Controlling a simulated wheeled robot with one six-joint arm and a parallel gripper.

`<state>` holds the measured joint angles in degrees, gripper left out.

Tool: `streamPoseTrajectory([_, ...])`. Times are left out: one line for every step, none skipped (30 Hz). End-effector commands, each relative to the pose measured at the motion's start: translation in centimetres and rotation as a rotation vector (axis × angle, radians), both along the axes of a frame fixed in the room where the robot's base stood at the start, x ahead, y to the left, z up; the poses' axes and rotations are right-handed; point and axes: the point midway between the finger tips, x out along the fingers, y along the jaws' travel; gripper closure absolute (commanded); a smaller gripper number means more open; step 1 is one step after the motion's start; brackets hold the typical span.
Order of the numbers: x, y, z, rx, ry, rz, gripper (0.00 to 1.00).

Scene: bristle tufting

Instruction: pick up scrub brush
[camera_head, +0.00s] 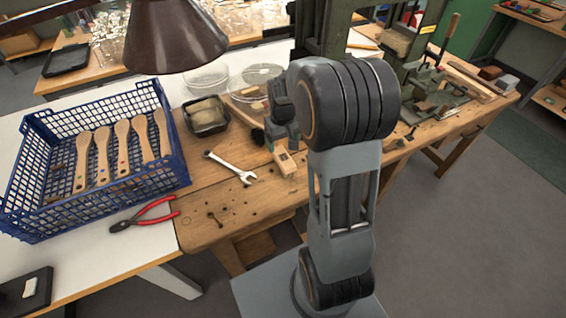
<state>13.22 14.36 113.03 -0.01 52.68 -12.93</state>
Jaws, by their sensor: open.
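My gripper (277,142) is small and dark in the head view, partly hidden behind my own arm, low over the wooden bench. It is open, with nothing seen held. A dark bristly thing (257,136) lies just left of it, and may be the scrub brush; its body is mostly hidden. A small pale wooden block (286,164) with a dark mark lies just in front of the gripper. I cannot tell whether the gripper touches either one.
A blue crate (178,151) with several wooden brush handles stands at left. Red-handled pliers (155,213), a wrench (232,168) and a dark tray (189,115) lie nearby. A dark lamp shade (172,38) hangs above. A green machine (428,92) stands at right.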

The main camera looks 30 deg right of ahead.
Motion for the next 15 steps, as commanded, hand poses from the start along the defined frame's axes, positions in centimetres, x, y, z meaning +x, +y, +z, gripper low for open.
streamPoseTrajectory([-0.1, 0.1, -1.0, 0.001, 0.003, 0.001, 0.21])
streamPoseTrajectory([-0.1, 0.1, -1.4, 0.001, 0.003, 0.001, 0.21])
streamPoseTrajectory([0.0, 0.1, -2.0, 0.001, 0.002, 0.001, 0.21])
streamPoseTrajectory([-0.1, 0.1, -2.4, 0.001, 0.003, 0.001, 0.21])
streamPoseTrajectory([-0.1, 0.1, -2.7, 0.001, 0.003, 0.001, 0.21])
streamPoseTrajectory([0.0, 0.1, -3.0, 0.0, 0.001, 0.001, 0.21])
streamPoseTrajectory([0.0, 0.1, -3.3, 0.0, 0.001, 0.001, 0.21])
streamPoseTrajectory([0.0, 0.1, -3.5, 0.0, 0.001, 0.001, 0.21])
streamPoseTrajectory([0.0, 0.1, -3.6, 0.0, 0.001, 0.001, 0.21])
streamPoseTrajectory([0.0, 0.1, -3.7, 0.0, 0.0, 0.001, 0.21])
streamPoseTrajectory([0.0, 0.1, -3.8, 0.0, -0.001, 0.001, 0.21])
streamPoseTrajectory([0.0, 0.1, -4.0, 0.0, -0.001, 0.001, 0.21])
streamPoseTrajectory([-0.1, 0.1, -4.2, 0.0, 0.0, 0.001, 0.21])
streamPoseTrajectory([-0.1, 0.1, -4.5, 0.0, 0.001, 0.001, 0.21])
streamPoseTrajectory([-0.1, 0.0, -4.9, 0.001, 0.002, 0.001, 0.21])
